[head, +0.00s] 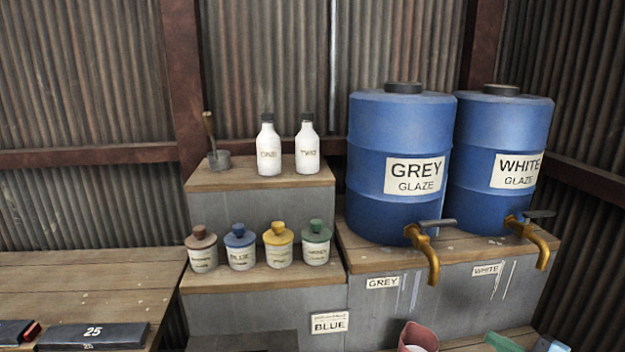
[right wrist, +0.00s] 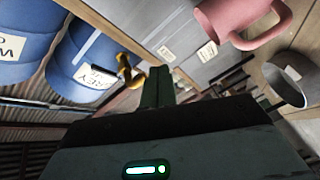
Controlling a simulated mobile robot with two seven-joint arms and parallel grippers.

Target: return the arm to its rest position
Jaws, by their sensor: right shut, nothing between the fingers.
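My right gripper (right wrist: 158,76) shows in the right wrist view with its two dark green fingers together and nothing between them. It is clear of the things around it in that view. A pink mug (right wrist: 232,20) is up and to the right of the fingertips, and a grey cup-like vessel (right wrist: 285,88) is to their right. My left gripper is in neither view.
Blue drums labelled grey glaze (head: 400,140) and white glaze (head: 500,130) have brass taps jutting forward. Two white bottles and several lidded jars stand on the stepped shelf (head: 240,178). The pink mug (head: 418,335) shows at the bottom edge. A dark box (head: 93,335) lies on the left bench.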

